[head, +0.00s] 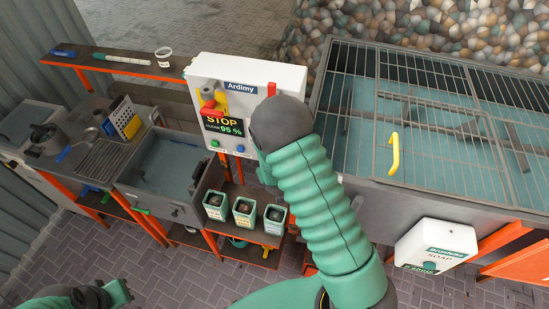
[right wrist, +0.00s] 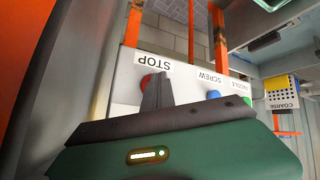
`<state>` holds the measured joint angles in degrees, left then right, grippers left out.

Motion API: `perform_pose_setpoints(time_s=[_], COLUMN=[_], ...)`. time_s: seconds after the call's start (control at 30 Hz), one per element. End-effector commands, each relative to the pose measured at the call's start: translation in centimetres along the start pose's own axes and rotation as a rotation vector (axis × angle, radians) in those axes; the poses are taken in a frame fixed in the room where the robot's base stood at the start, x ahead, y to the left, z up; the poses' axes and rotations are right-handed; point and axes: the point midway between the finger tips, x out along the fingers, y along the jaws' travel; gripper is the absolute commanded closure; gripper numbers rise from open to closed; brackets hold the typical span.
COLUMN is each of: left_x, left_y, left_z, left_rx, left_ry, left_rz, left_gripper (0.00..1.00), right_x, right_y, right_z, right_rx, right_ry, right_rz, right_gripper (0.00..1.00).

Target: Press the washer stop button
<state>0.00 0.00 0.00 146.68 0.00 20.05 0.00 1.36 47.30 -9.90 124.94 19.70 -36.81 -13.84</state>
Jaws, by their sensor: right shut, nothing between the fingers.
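The white washer control box (head: 262,74), labelled Ardimy, stands behind the sink in the head view. Its display (head: 222,126) reads STOP and 95 %. In the right wrist view the red stop button (right wrist: 146,82) sits beside the upside-down STOP label. My right gripper (right wrist: 158,88) is shut and empty, its tip overlapping the button's edge; I cannot tell whether they touch. My left gripper (head: 102,295) is low at the bottom left, away from the box, its fingers unclear.
Blue (right wrist: 213,94) and green (right wrist: 247,101) buttons lie beside the stop button, labelled SCREW and PADDLE. A sink (head: 165,170) is left, and a grated tank (head: 440,125) right. Small bins (head: 243,213) stand below.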

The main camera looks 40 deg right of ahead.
Motion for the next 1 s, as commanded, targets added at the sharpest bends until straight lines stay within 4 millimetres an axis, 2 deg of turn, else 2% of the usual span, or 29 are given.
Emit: perform_pose_setpoints(time_s=[0.33, 0.67, 1.0], left_x=[0.0, -0.1, -0.1], left_y=[0.0, 0.0, 0.0], left_z=[0.0, 0.0, 0.0], left_rx=[0.000, 0.000, 0.000], left_ry=[0.000, 0.000, 0.000], left_rz=[0.000, 0.000, 0.000], left_gripper=[1.00, 1.00, 1.00], right_x=[0.0, -1.2, -1.4], right_y=[0.1, -0.8, -1.0], right_z=[-0.1, 0.8, 0.9], right_rx=[0.001, 0.000, 0.000], right_ry=[0.002, 0.001, 0.001], right_rz=[0.002, 0.000, 0.000], right_gripper=[1.00, 1.00, 1.00])
